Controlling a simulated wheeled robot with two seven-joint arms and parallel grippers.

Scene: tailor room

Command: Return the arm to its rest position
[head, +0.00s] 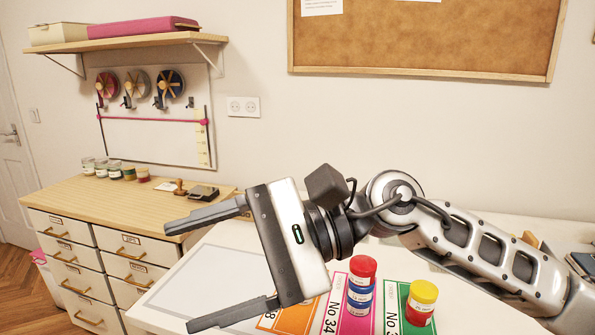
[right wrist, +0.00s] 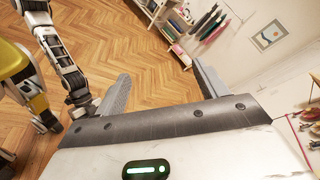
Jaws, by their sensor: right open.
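My right gripper (head: 225,270) is open and empty. It is raised above the white table, its two fingers pointing left in the head view. My right arm (head: 490,255) reaches in from the right edge of the head view. My left gripper does not show in the head view; a grey arm is at the left of the right wrist view, but I cannot make out its gripper.
Below my right arm, a red-and-blue stack of jars (head: 361,285) stands on a pink card, and a yellow-and-red stack (head: 421,303) on a green card. An orange card (head: 290,318) lies beside them. A wooden-topped drawer cabinet (head: 80,205) stands left. The table's left part is clear.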

